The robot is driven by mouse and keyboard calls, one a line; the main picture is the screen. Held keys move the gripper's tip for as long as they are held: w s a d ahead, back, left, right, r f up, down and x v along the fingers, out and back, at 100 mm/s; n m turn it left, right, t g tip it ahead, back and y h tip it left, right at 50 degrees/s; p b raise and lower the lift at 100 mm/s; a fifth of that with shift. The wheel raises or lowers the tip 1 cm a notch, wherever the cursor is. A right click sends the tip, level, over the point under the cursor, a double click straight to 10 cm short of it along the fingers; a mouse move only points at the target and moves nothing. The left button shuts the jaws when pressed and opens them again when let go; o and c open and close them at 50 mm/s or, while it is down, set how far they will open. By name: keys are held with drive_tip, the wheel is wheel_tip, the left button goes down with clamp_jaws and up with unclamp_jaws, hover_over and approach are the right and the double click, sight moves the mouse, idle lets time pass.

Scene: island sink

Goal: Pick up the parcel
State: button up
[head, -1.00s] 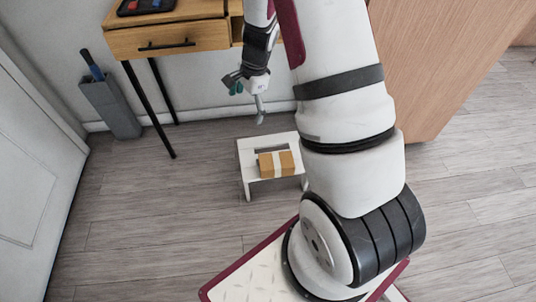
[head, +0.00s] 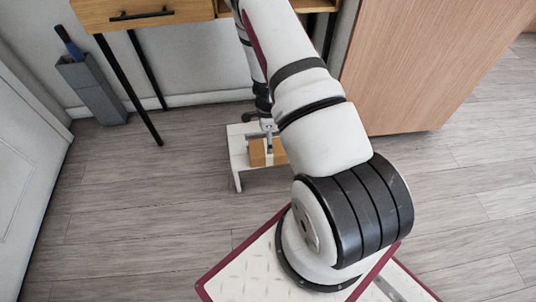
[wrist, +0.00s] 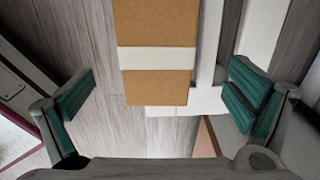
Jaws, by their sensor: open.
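The parcel (head: 258,155) is a brown box with a white band, lying on a low white stool (head: 238,164). In the head view my arm partly covers it. In the wrist view the parcel (wrist: 155,85) fills the upper middle, with its white band running across it. My gripper (wrist: 162,95) is open, with one green-padded finger on each side of the picture. The parcel lies between the two finger lines, nearer the right finger, with gaps on both sides. In the head view my gripper (head: 268,135) is just above the parcel, mostly hidden.
A wooden desk (head: 150,15) with thin black legs stands behind the stool. A grey bin (head: 92,88) stands at the left by the wall. A wooden cabinet (head: 430,60) is at the right. The floor around the stool is clear.

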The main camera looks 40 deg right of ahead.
sight(259, 156)
drive_tip(key=shift+s+f+b, duration=0.15)
drive_tip(key=shift+f+b, duration=0.7)
drive_tip(key=shift+f, duration=0.9)
drive_tip(key=shift+s+f+b, duration=0.1)
drive_tip(key=shift+f+b, duration=0.75)
drive_tip(key=shift+f, duration=0.9)
drive_tip(key=c, duration=1.4)
